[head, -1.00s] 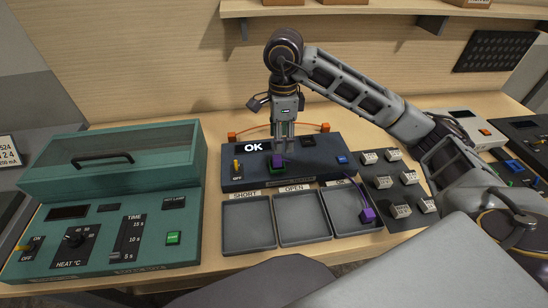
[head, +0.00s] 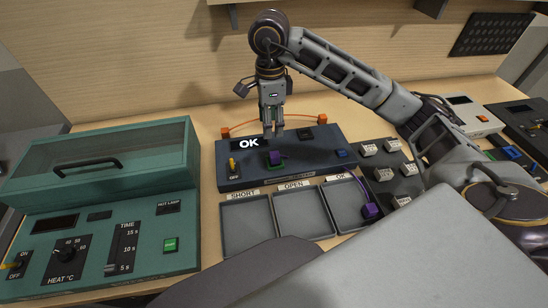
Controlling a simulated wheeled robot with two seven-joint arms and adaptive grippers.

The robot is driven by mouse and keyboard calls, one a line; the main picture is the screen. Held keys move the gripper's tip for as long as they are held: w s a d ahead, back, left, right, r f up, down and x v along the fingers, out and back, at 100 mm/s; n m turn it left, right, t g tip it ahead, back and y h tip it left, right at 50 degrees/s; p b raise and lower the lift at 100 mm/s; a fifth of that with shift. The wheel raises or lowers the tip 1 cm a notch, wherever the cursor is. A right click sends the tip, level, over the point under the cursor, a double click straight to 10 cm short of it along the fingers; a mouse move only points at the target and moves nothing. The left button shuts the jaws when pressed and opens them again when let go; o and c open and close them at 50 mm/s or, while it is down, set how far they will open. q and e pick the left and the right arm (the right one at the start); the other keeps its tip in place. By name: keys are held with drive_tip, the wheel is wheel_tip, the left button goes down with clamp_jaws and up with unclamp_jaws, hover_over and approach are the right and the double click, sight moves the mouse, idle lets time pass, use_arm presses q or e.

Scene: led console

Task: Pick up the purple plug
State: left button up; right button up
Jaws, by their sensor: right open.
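My right gripper (head: 273,136) points down just above the plug in the socket. Its fingers are apart and empty, with a small gap to the plug. My left gripper is not in view.
Trays labelled SHORT (head: 247,227), OPEN (head: 303,213) and OK (head: 342,209) stand before the tester. A teal heater box (head: 101,237) fills the left. A dark panel with several white labelled blocks (head: 383,174) lies right of the tester, under my right arm.

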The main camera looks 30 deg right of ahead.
sight(272, 155)
drive_tip(key=shift+f, duration=0.1)
drive_tip(key=shift+f, duration=4.25)
drive_tip(key=shift+f, duration=0.1)
drive_tip(key=shift+s+f+p, duration=0.2)
drive_tip(key=shift+f+p, duration=0.5)
drive_tip(key=shift+f, duration=1.8)
clamp_jaws()
drive_tip(key=shift+r, duration=0.15)
